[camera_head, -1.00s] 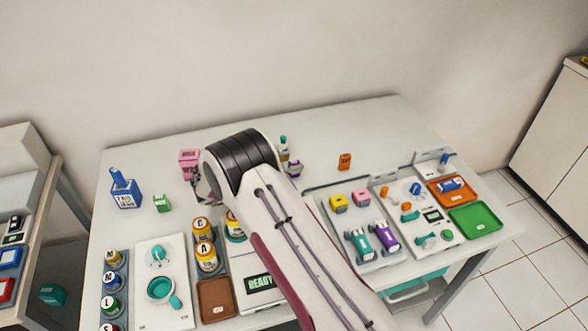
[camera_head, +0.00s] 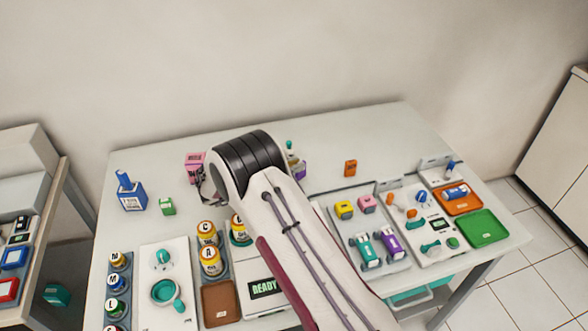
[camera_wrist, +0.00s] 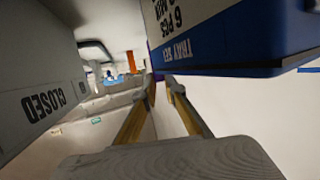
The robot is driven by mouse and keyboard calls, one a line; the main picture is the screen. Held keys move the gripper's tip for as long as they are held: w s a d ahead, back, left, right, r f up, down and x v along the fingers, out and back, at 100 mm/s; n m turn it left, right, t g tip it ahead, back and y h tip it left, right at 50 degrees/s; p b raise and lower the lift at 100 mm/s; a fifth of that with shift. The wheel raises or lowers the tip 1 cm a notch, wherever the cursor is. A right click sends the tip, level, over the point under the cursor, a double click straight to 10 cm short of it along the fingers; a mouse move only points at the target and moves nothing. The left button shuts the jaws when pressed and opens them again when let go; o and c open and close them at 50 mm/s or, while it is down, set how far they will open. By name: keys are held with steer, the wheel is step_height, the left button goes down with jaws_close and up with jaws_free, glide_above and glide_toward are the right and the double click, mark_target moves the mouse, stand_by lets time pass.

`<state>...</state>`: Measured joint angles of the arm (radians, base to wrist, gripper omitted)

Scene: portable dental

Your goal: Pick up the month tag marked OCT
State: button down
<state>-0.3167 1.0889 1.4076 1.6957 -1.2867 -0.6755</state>
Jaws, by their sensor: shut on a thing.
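In the wrist view my gripper (camera_wrist: 161,82) has its two yellow-brown fingers close together. They are shut on a small purple tag (camera_wrist: 151,76), of which only a sliver shows at the tips. An orange tag (camera_head: 350,168) stands at the back right of the table, and a green tag (camera_head: 167,206) at the left. I cannot read OCT on any of them.
A blue-and-white box marked TRAY SET (camera_wrist: 245,45) looms close above the fingers; a grey surface marked CLOSED (camera_wrist: 40,95) is close at left. On the table are a blue box (camera_head: 132,198), a pink box (camera_head: 194,166), jars and trays.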

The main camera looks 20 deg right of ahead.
step_height(320, 180, up, 9)
steer(key=shift+f, duration=0.15)
stand_by(0.4)
stand_by(0.5)
